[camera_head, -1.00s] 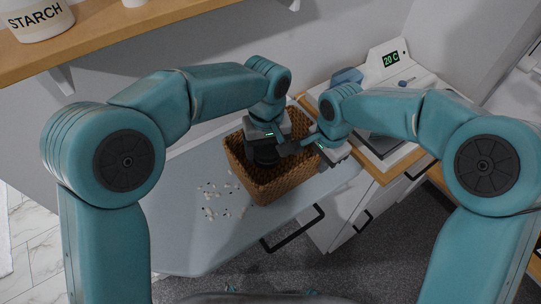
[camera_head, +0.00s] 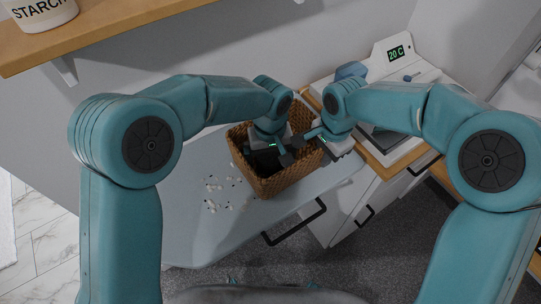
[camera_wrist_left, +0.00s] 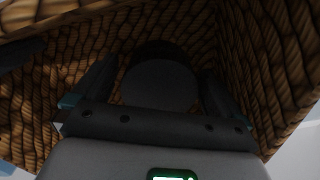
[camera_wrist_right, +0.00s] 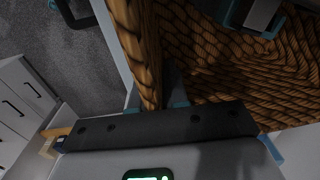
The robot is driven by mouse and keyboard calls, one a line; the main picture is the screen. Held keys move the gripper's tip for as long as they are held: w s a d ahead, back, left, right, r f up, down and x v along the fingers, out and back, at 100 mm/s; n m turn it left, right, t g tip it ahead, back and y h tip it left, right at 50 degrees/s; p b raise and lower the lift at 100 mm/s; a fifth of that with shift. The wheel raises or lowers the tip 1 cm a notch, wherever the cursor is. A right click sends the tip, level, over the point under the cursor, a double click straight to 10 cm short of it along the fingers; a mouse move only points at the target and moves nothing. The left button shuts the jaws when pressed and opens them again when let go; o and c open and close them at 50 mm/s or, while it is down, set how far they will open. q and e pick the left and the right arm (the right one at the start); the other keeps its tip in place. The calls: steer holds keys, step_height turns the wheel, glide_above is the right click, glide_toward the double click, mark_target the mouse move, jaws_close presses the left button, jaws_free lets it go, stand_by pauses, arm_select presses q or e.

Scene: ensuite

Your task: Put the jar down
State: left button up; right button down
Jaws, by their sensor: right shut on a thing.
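The jar (camera_wrist_left: 160,86), a dark cylinder with a round grey top, is inside the brown wicker basket (camera_head: 270,187). In the left wrist view the basket's woven walls (camera_wrist_left: 275,60) surround it. My left gripper (camera_head: 268,157) reaches down into the basket. Its fingers stand on either side of the jar, open, with narrow gaps beside the round top. The jar's lower part is hidden. My right gripper (camera_head: 312,143) is shut on the basket's rim, which shows between its fingers in the right wrist view (camera_wrist_right: 140,65).
The basket stands on a pale ironing-board-like surface (camera_head: 200,235) with small white bits (camera_head: 215,193) scattered left of it. A wooden shelf (camera_head: 130,35) crosses above left. A counter with a "20 C" display (camera_head: 396,53) lies to the right.

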mark_target(270, 155)
arm_select(q)
steer(key=shift+r, duration=0.1)
step_height(270, 155, up, 12)
stand_by(0.4)
steer(key=shift+w, duration=0.1)
arm_select(e)
steer(key=c, duration=1.1)
jaws_free()
steer(key=shift+o, duration=0.2)
steer(key=shift+r, duration=0.1)
